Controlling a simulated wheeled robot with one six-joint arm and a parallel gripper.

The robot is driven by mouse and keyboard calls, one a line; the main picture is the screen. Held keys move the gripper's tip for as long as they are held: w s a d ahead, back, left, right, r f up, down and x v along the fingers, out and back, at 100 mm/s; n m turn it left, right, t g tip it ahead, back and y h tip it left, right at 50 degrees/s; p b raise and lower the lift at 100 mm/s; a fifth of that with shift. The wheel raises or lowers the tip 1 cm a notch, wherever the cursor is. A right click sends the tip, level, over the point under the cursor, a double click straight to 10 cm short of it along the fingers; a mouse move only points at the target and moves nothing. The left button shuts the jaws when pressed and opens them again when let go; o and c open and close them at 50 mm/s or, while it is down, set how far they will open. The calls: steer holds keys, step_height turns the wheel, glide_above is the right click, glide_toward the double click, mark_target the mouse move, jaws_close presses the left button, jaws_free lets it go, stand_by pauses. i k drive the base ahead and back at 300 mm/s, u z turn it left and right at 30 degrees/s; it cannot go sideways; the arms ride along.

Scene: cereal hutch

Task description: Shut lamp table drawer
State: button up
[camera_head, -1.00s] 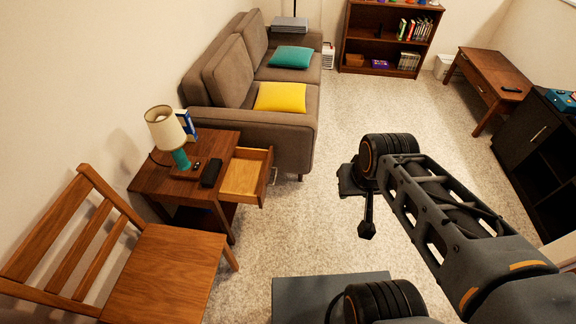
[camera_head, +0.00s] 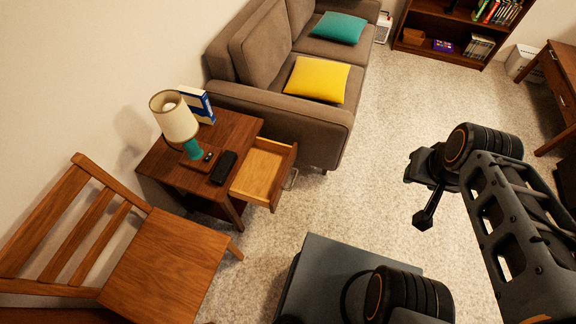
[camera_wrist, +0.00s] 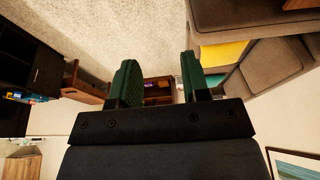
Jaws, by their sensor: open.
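The lamp table (camera_head: 232,130) is a brown wooden side table between the chair and the sofa. Its drawer (camera_head: 262,172) is pulled out toward the right and looks empty, with a metal handle (camera_head: 291,179) on its front. A lamp with a cream shade (camera_head: 174,117) and teal base stands on the table. My gripper (camera_head: 424,218) hangs over the carpet, well to the right of the drawer and apart from it. In the wrist view my gripper (camera_wrist: 158,80) shows two green-padded fingers spread apart with nothing between them. The drawer is not visible in the wrist view.
A wooden chair (camera_head: 165,265) stands at the left, close to the table's near side. The brown sofa (camera_head: 245,110) stands just beyond the drawer. A black item (camera_head: 223,168) and a blue box (camera_head: 198,104) are on the tabletop. Carpet (camera_head: 345,215) right of the drawer is clear.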

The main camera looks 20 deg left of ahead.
mark_target(261, 179)
steer(key=u, duration=0.7)
steer(key=i, duration=0.7)
steer(key=z, duration=0.2)
steer(key=k, duration=0.25)
steer(key=u, duration=1.1)
